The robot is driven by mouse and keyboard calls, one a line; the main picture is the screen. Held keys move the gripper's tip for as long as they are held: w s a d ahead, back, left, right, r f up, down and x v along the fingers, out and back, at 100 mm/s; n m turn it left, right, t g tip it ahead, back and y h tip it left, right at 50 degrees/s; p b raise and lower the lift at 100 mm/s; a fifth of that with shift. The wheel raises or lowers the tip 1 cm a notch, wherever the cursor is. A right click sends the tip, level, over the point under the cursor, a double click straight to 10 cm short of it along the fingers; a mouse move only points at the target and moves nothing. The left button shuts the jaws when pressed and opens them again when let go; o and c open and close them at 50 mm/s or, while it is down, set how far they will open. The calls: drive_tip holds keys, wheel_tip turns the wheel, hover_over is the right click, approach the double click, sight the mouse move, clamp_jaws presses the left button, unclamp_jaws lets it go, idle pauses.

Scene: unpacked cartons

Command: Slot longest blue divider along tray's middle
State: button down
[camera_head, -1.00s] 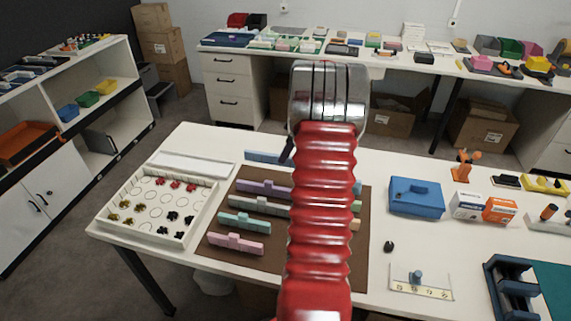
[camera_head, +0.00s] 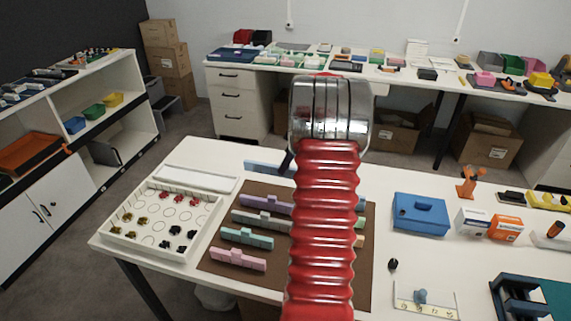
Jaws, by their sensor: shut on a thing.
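The long blue divider (camera_head: 262,167) shows at the back of the table, left of my arm, its right part hidden. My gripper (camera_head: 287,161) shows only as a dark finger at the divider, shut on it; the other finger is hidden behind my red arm. I cannot tell whether the divider is clear of the table. The white tray (camera_head: 101,231) lies at the table's left, apart from the gripper. It has notched walls, printed circles and small yellow, black and red pieces inside.
A brown mat (camera_head: 215,262) bears purple (camera_head: 263,203), grey (camera_head: 262,221), teal (camera_head: 247,238) and pink (camera_head: 238,259) dividers. A white flat piece (camera_head: 195,178) lies behind the tray. A blue box (camera_head: 420,215) and small cartons (camera_head: 487,223) stand at the right.

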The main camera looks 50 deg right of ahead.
drive_tip(key=w+a+m, duration=0.1)
drive_tip(key=w+a, duration=0.3)
drive_tip(key=a, duration=0.4)
drive_tip(key=w+a+f, duration=0.1)
drive_tip(key=w+a, duration=0.3)
drive_tip(key=a, duration=0.4)
drive_tip(key=w+a+m+h, duration=0.1)
drive_tip(key=w+a, duration=0.3)
drive_tip(key=a, duration=0.4)
drive_tip(key=shift+a+f+m, duration=0.2)
drive_tip(key=shift+f+m, duration=0.1)
drive_tip(key=shift+f, duration=0.05)
drive_tip(key=a+m, duration=0.1)
drive_tip(key=a, duration=2.3)
drive_tip(key=shift+w+f+m+h, duration=0.15)
drive_tip(key=shift+f+m+h, duration=0.05)
drive_tip(key=shift+m+h, duration=0.2)
drive_tip(key=shift+d, duration=0.1)
